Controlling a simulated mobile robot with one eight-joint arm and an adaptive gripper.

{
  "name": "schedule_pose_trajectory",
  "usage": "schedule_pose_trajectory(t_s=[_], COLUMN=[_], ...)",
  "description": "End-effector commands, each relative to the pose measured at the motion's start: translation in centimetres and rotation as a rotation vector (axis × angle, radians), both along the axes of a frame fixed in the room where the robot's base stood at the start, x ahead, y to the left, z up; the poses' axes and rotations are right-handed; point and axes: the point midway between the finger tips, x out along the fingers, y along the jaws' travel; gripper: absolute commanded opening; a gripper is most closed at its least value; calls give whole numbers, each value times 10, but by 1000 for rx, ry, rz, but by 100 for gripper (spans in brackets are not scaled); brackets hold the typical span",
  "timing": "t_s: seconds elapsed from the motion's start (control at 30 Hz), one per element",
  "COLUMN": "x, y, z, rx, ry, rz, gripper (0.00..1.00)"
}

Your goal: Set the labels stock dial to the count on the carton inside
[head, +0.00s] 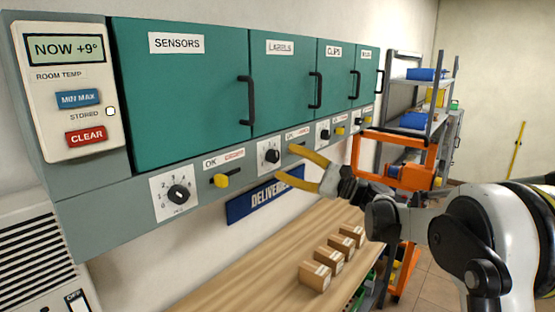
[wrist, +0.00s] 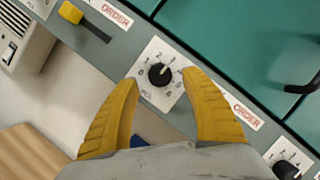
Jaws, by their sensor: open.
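The labels cabinet door (head: 285,85) is teal and shut, with a black handle on its right, so the carton inside is hidden. Below it is the labels dial (head: 270,156), a black knob on a white numbered plate. In the wrist view a matching dial (wrist: 160,74) lies between my fingertips, apparently the labels dial. A light mark on the knob points up and slightly right, near the upper numbers; I cannot read the exact setting. My gripper (head: 283,163) is open, its yellow fingers on either side of that dial; whether they touch it I cannot tell.
The sensors door (head: 180,90) and its dial (head: 179,193) are to the left; the clips door (head: 335,75) is to the right. Yellow sliders (head: 222,180) line the strip. Several small cartons (head: 315,276) stand on the wooden bench (head: 240,275). An orange frame (head: 400,140) stands behind my arm.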

Motion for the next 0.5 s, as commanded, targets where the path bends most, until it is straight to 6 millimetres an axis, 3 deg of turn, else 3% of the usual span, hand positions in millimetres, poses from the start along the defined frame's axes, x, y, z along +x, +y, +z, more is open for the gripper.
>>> schedule_pose_trajectory(t_s=[0.2,0.5], x=[-17,-30], y=[-47,-79], z=[-13,-22], rx=[0,0], ry=[-1,0], rz=[-5,-1], gripper=[55,55])
